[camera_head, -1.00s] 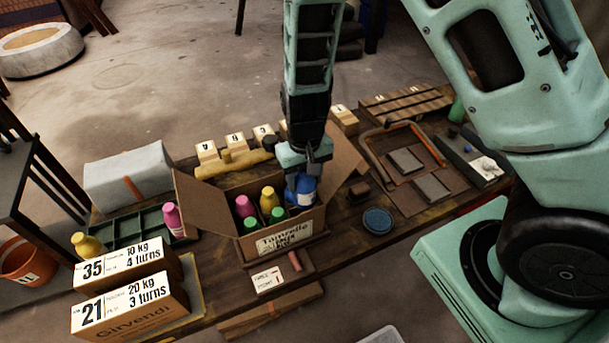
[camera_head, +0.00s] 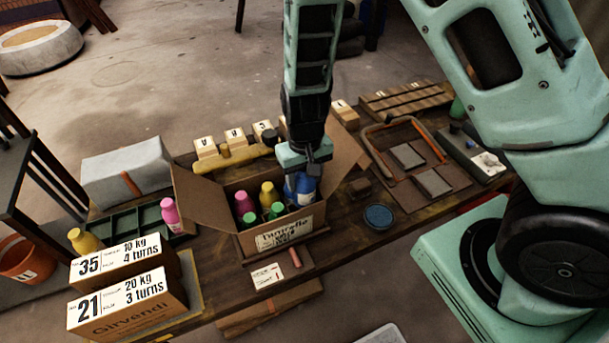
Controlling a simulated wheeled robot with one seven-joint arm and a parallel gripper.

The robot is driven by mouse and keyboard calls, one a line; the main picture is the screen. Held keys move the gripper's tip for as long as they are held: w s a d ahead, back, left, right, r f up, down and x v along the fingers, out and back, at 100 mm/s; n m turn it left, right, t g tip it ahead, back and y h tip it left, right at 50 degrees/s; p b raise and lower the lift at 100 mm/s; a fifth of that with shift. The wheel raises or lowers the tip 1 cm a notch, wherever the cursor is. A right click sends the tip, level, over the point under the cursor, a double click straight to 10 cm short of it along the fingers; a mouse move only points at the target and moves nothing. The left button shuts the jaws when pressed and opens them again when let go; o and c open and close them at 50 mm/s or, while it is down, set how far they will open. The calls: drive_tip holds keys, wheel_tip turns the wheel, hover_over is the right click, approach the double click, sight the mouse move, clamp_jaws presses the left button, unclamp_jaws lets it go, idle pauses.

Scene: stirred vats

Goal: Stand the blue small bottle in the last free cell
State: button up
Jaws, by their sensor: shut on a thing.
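The blue small bottle (camera_head: 305,190) is in the right part of the open cardboard box (camera_head: 285,239), its upper part showing above the front wall. My gripper (camera_head: 303,172) is above the box, shut on this bottle from above. To its left in the box stand a pink-capped bottle (camera_head: 244,203), a yellow bottle (camera_head: 269,195) and two green-capped bottles (camera_head: 276,211). The cell dividers and the bottle's base are hidden by the box wall and my gripper, so I cannot tell whether it touches the floor.
The box's flaps stand open left and right. A yellow bottle (camera_head: 83,241) and a pink bottle (camera_head: 171,214) stand by a green tray (camera_head: 128,226) at left. Labelled boxes (camera_head: 125,300) stand at front left. A round blue lid (camera_head: 379,217) lies right of the box.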

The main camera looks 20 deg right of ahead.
drive_tip(key=shift+f, duration=0.3)
drive_tip(key=shift+f+b, duration=0.65)
drive_tip(key=shift+f, duration=0.05)
idle(0.4)
drive_tip(key=o, duration=1.2)
drive_tip(key=shift+d, duration=0.1)
wheel_tip(320, 180, up, 10)
drive_tip(key=p, duration=0.9)
drive_tip(key=shift+r, duration=0.1)
